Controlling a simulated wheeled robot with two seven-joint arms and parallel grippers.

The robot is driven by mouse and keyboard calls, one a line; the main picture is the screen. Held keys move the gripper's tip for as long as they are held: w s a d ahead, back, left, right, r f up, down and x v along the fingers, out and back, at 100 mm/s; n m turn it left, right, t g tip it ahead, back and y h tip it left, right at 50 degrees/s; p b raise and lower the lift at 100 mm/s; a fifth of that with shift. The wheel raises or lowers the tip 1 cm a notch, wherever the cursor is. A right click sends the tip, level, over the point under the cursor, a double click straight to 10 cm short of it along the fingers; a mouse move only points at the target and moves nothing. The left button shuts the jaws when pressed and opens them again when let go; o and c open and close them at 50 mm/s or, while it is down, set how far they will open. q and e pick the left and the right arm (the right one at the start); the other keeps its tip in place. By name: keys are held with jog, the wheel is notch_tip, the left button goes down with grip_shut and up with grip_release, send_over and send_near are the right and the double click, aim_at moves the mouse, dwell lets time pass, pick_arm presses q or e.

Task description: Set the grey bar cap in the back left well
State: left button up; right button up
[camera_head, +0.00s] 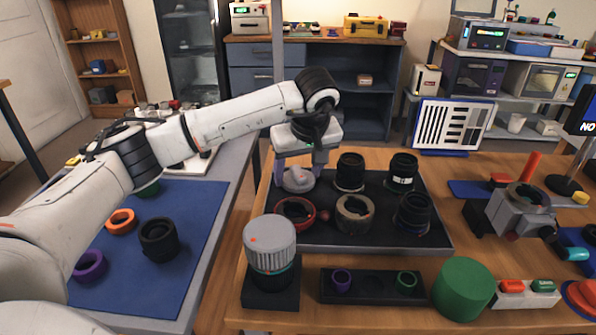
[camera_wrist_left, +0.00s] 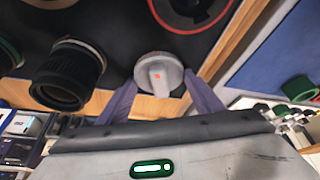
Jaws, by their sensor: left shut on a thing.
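The grey bar cap (camera_head: 298,181) is a round disc with a raised bar and a red dot. It is at the back left well of the black tray (camera_head: 340,245). My left gripper (camera_head: 298,168) points down over that well and is shut on the cap. In the left wrist view the cap (camera_wrist_left: 159,73) lies between the two fingertips (camera_wrist_left: 162,92). Whether the cap rests on the well floor or is slightly above it I cannot tell. My right gripper is not in view.
Other tray parts are a red ring (camera_head: 295,212), a beige ring (camera_head: 354,212) and several black lens barrels, one (camera_head: 350,172) right beside the cap. A grey-topped lens (camera_head: 270,245) stands in front. A blue mat (camera_head: 190,250) lies left; a grey clamp (camera_head: 520,212) stands right.

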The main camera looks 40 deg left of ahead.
pick_arm(q)
jog(key=shift+s+d+f, duration=0.1)
jog(key=shift+s+f, duration=0.1)
jog(key=shift+f, duration=0.5)
jog(key=o, duration=1.1)
jog(key=shift+w+f, duration=0.1)
jog(key=w+v, duration=0.1)
jog(key=v, duration=1)
jog(key=shift+r+p, duration=0.45)
jog(key=shift+r, duration=0.1)
